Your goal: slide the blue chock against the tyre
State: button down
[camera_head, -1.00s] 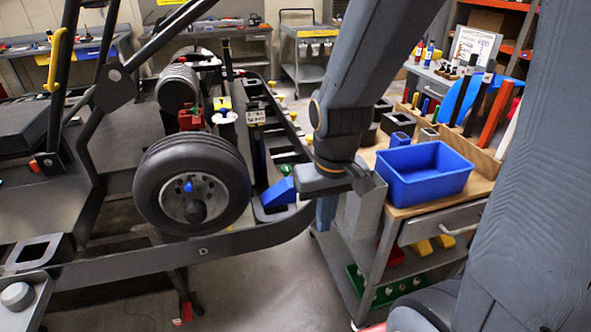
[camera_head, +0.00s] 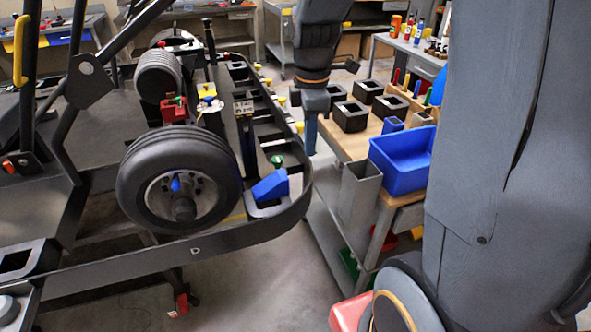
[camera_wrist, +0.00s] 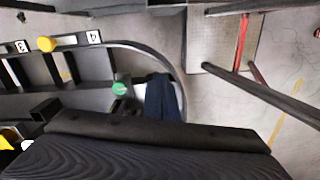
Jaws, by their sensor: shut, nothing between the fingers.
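The blue chock (camera_head: 270,187) is a wedge lying on the curved end of the dark kart stand, right of the tyre (camera_head: 178,178), with a visible gap between them. A green knob (camera_head: 277,160) is just behind it, and this knob also shows in the wrist view (camera_wrist: 121,88). My gripper (camera_head: 311,148) is shut and empty. It points down behind and to the right of the chock, apart from it in the picture. In the wrist view a dark blue shape stands beside the green knob. I cannot tell there whether it is the chock or my fingers.
The stand's frame (camera_head: 240,240) curves around the chock, with yellow knobs along its far edge. A trolley with a blue bin (camera_head: 405,160), black square blocks and an upright grey metal box (camera_head: 361,190) stands close on the right. Floor shows between stand and trolley.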

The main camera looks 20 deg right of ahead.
aim_at(276, 185)
jog(key=a+f+p, duration=0.3)
jog(key=a+f, duration=0.1)
jog(key=f, duration=0.5)
jog(key=shift+w+f, duration=0.4)
